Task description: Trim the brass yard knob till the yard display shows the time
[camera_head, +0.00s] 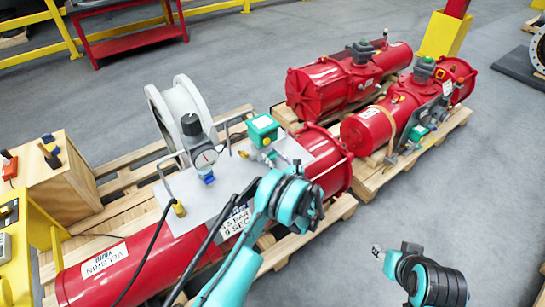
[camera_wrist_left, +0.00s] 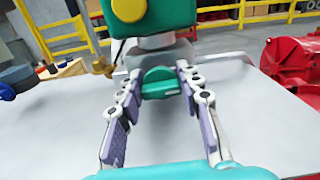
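A green box (camera_head: 264,128) stands on the grey plate of the near red actuator. In the left wrist view its green housing with a yellow button (camera_wrist_left: 129,8) is at the top, and a green knob (camera_wrist_left: 160,82) sits below it. A small brass fitting (camera_wrist_left: 103,67) shows left of the housing. I cannot tell for sure which part is the yard knob. My left gripper (camera_wrist_left: 157,78) is open, its fingers either side of the green knob; contact is unclear. My right gripper (camera_head: 376,250) is over bare floor, apart from the actuators. No display showing a time is readable.
Two more red actuators (camera_head: 330,82) (camera_head: 368,130) stand behind. A yellow cabinet (camera_head: 15,265) is at the left edge.

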